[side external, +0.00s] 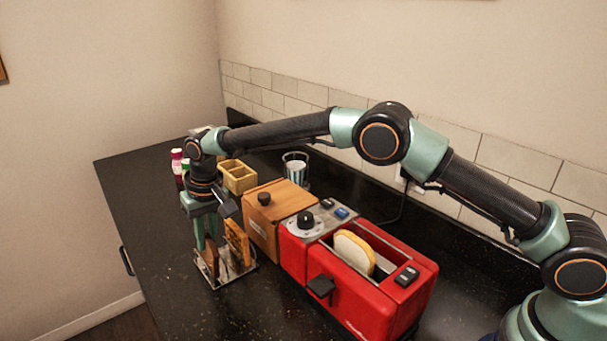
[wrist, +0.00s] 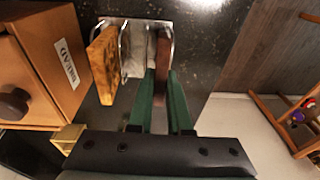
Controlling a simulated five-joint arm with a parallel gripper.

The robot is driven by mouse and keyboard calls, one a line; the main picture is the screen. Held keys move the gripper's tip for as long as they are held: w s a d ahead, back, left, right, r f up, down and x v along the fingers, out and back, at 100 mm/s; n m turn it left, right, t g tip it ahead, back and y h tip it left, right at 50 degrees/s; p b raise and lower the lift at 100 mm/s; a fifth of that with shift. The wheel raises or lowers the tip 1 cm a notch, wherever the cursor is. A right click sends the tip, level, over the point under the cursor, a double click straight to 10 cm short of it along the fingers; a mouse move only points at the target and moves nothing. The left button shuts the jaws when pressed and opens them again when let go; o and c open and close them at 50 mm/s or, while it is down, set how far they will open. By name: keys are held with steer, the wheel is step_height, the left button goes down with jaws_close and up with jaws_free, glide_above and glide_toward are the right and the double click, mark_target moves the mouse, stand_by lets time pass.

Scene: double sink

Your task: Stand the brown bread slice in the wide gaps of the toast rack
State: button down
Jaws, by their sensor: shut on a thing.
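My gripper (side external: 206,243) points down over the toast rack and is shut on the brown bread slice (side external: 212,263). In the wrist view the green fingers (wrist: 161,92) hold the dark brown slice (wrist: 162,62) by its near end. The slice is upright at the right side of the wire toast rack (wrist: 136,22); I cannot tell whether it rests on the rack's base. The rack (side external: 247,268) stands on the counter. A golden toast slice (side external: 237,243) stands at its other side, also seen in the wrist view (wrist: 104,64).
A wooden bread box (side external: 262,222) stands close right of the rack. Beside it is a red toaster (side external: 325,268) with a pale slice (side external: 354,252) in its slot. A yellow divided box (side external: 238,177), a glass (side external: 295,168) and bottles (side external: 178,167) stand behind. The front-left counter (side external: 150,230) is clear.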

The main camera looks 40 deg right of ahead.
stand_by(0.3)
steer(key=shift+c, duration=2.3)
jaws_free()
steer(key=shift+r, duration=4.5)
steer(key=shift+r, duration=0.1)
steer(key=s+d+r+t, duration=0.1)
steer(key=s+d+r, duration=0.45)
steer(key=d, duration=0.25)
steer(key=s+d+r+t, duration=0.1)
steer(key=s+d+r, duration=0.3)
steer(key=d+r, duration=0.3)
steer(key=s+d+f+t, duration=0.1)
steer(key=s+d+f, duration=0.1)
steer(key=s+d, duration=0.3)
steer(key=s+d+f+t, duration=0.1)
steer(key=s+d+f, duration=0.2)
steer(key=s, duration=0.9)
steer(key=shift+d+h, duration=0.4)
steer(key=shift+d, duration=0.65)
